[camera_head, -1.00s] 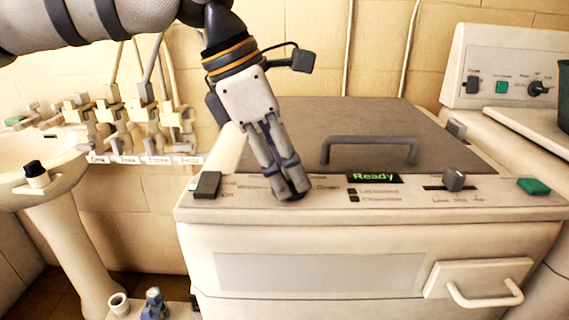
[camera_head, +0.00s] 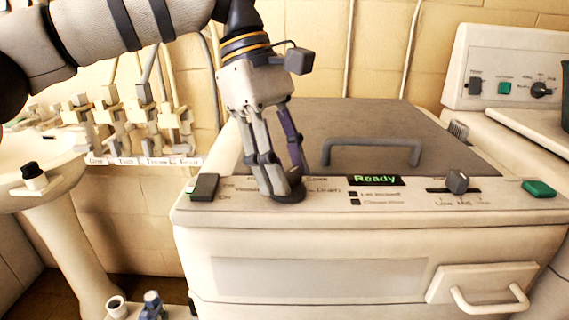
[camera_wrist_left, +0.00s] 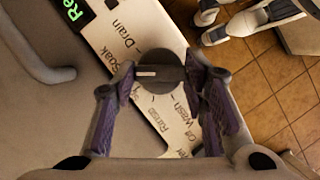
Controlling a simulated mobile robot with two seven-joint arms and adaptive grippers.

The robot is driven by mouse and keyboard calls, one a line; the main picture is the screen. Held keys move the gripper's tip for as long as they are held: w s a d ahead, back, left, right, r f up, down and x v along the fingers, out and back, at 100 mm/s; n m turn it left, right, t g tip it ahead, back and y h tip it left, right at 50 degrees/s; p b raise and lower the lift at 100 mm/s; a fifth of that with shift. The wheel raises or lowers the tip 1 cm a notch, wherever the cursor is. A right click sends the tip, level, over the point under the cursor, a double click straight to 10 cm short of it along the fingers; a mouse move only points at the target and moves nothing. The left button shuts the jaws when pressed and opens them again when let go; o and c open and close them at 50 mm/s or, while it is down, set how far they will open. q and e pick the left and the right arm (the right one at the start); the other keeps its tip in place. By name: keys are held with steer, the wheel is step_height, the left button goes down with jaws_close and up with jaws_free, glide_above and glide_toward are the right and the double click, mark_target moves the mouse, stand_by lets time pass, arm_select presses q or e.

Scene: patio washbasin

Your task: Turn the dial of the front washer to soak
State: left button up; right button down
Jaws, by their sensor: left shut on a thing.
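The front washer (camera_head: 320,268) has a top panel with a lit green "Ready" display (camera_head: 375,180). Its dark round dial (camera_head: 288,195) is near the panel's left part, partly covered by my fingers. My left gripper (camera_head: 284,181) comes down from above with its fingers on both sides of the dial. In the left wrist view, the left gripper (camera_wrist_left: 160,75) is shut on the dial (camera_wrist_left: 170,68). The dial's white mark points left, toward the side where "Soak" (camera_wrist_left: 103,62) is printed. "Drain" and "Wash" are also readable around it. My right gripper is not in view.
A grey lid handle (camera_head: 370,145) rises just behind the panel. A black switch (camera_head: 204,187) is left of the dial; a slider knob (camera_head: 456,181) and green button (camera_head: 538,188) are to the right. A second washer (camera_head: 505,55) stands behind right, a basin (camera_head: 30,150) at left.

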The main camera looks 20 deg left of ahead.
arm_select(q)
steer(key=shift+m, duration=0.4)
steer(key=o, duration=1.2)
steer(key=shift+c, duration=0.2)
steer(key=v, duration=1.2)
steer(key=shift+w+d, duration=0.15)
